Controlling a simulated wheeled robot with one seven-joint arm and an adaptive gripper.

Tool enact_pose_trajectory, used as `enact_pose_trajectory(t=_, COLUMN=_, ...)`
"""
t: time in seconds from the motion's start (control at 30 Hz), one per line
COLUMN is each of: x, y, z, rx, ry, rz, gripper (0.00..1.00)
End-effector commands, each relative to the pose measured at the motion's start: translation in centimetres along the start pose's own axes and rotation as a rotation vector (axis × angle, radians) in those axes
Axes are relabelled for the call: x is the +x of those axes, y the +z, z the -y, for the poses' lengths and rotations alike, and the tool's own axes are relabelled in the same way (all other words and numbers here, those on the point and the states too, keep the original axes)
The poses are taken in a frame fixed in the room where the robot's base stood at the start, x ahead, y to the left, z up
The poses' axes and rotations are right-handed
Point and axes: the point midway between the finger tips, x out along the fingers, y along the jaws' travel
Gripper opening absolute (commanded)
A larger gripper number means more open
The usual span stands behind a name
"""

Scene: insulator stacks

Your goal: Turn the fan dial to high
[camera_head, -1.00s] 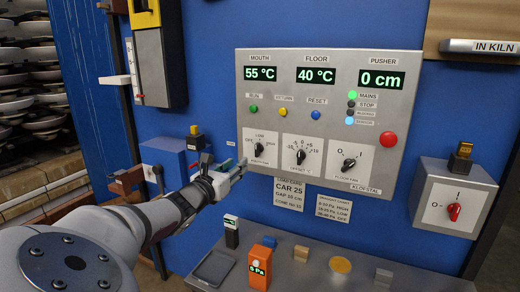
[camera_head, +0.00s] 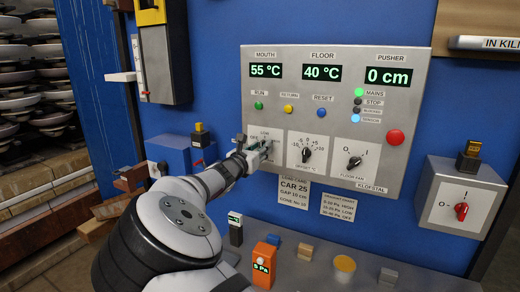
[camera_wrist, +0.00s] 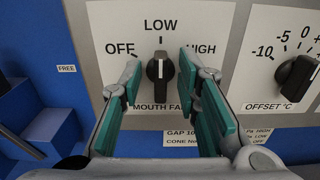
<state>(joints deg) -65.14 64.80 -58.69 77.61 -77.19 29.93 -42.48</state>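The mouth fan dial (camera_wrist: 160,70) is a black knob on a white plate marked OFF, LOW and HIGH. In the wrist view its white pointer line stands upright, towards LOW. My gripper (camera_wrist: 160,84) is open, with one teal-padded finger on each side of the knob and a visible gap on both sides. In the head view my gripper (camera_head: 258,152) is at the dial plate (camera_head: 254,133) and covers most of the knob.
The offset dial (camera_head: 306,153) is close to the right, then the floor fan dial (camera_head: 354,162). Buttons and displays lie above. Below, a shelf holds an orange meter (camera_head: 264,264) reading 5 Pa and small blocks. A red-knobbed switch box (camera_head: 460,200) is at right.

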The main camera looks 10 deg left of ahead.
Motion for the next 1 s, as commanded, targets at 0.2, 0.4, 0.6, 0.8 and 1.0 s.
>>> enact_pose_trajectory(t=0.2, x=-0.01, y=-0.01, z=0.02, rx=0.0, ry=0.0, rz=0.0, gripper=0.21)
enact_pose_trajectory(t=0.4, x=-0.01, y=0.0, z=0.02, rx=0.0, ry=0.0, rz=0.0, gripper=0.0)
enact_pose_trajectory(t=0.6, x=0.02, y=0.04, z=0.04, rx=0.004, ry=0.0, rz=0.0, gripper=0.0)
enact_pose_trajectory(t=0.8, x=0.02, y=0.1, z=0.11, rx=0.05, ry=-0.001, rz=0.0, gripper=0.0)
enact_pose_trajectory(t=1.0, x=0.0, y=0.17, z=0.22, rx=0.168, ry=-0.001, rz=0.0, gripper=0.0)
